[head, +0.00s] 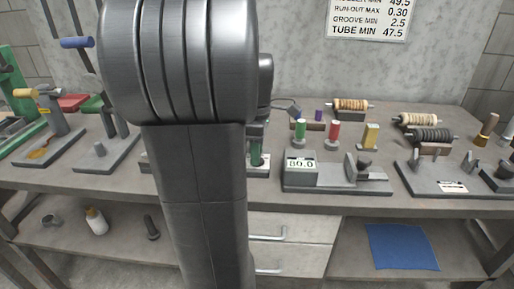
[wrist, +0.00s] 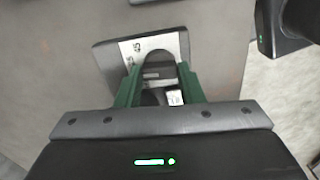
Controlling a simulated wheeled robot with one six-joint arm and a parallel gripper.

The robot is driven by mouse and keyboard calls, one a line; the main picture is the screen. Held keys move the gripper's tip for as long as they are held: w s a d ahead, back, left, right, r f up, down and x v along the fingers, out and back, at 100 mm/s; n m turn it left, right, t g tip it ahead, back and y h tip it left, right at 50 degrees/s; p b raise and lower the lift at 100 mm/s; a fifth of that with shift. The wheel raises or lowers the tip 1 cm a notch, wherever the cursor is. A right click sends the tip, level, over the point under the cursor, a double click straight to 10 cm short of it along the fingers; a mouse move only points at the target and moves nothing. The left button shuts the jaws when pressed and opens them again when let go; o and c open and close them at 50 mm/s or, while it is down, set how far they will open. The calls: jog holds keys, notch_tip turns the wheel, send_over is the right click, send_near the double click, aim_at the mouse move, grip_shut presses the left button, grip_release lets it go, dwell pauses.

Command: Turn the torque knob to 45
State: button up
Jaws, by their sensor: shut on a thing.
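In the wrist view, the dark torque knob (wrist: 157,60) sits between the two dark green fingers of my gripper (wrist: 160,74). My gripper is shut on it, with a finger on each side. A white scale plate (wrist: 135,50) lies just beyond the knob on a dark base, with small numbers that look like 35 and 45. The knob's pointer is not clearly visible, so its setting cannot be read. In the head view my arm hides the knob and most of my gripper; a green finger (head: 257,156) shows just right of the arm.
Small coloured cylinders and rollers (head: 432,135) stand further right. Fixtures with handles (head: 45,130) stand on the left. A dark object (wrist: 285,35) is at the upper right in the wrist view.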

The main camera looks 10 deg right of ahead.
jog(key=m+p, duration=0.4)
jog(key=m, duration=0.1)
jog(key=shift+r, duration=0.2)
jog(key=m+p, duration=0.2)
jog(key=m, duration=0.3)
jog(key=shift+f+m+p, duration=0.15)
jog(key=shift+m+p, duration=0.25)
jog(key=o, duration=1)
notch_tip(320, 180, up, 14)
jog(key=shift+f+p, duration=0.15)
jog(key=shift+p, duration=0.7)
notch_tip(320, 180, down, 14)
jog(key=shift+r+b, duration=0.1)
jog(key=shift+b, duration=0.7)
